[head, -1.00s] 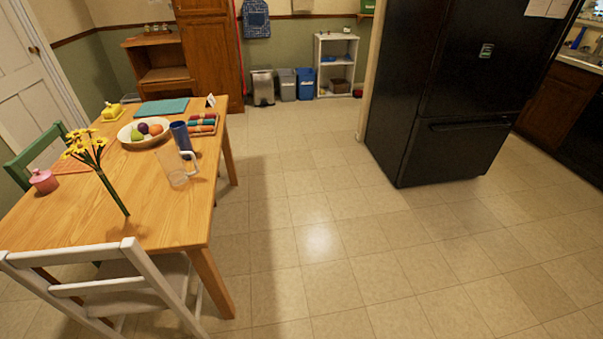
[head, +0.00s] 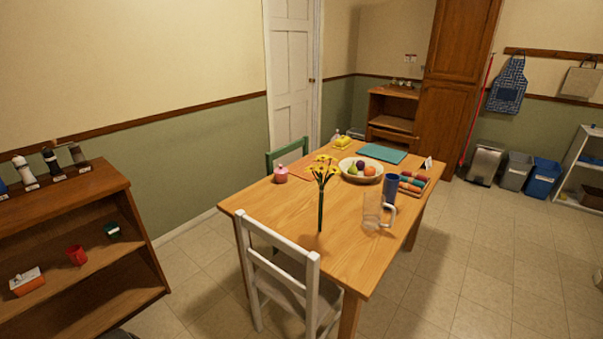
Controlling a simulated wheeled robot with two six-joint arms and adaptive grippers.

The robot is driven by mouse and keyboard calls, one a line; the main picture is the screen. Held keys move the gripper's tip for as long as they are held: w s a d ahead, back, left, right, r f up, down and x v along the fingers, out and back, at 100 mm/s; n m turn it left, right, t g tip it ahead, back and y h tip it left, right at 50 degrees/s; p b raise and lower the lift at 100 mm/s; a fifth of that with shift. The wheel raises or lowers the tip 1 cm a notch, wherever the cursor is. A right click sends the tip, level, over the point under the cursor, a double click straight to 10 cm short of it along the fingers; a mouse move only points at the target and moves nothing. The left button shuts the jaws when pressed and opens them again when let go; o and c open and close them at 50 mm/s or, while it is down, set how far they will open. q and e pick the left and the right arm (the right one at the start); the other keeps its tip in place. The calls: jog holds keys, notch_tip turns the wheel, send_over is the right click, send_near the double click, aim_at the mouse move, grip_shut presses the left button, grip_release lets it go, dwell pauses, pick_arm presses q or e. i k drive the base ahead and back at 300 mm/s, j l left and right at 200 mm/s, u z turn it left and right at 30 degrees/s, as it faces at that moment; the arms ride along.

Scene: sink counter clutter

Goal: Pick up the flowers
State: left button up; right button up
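No vase is visible around the stems. Neither of my grippers shows in the head view.
The white chair (head: 278,270) stands at the table's near side and a green chair (head: 290,150) behind it. A clear pitcher (head: 372,210), blue cup (head: 390,187), fruit bowl (head: 347,174) and pink jar (head: 281,175) share the table. A wooden shelf (head: 75,235) is at left. Floor (head: 480,270) at right is clear.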

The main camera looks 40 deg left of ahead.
aim_at(322, 157)
jog(key=u, duration=1)
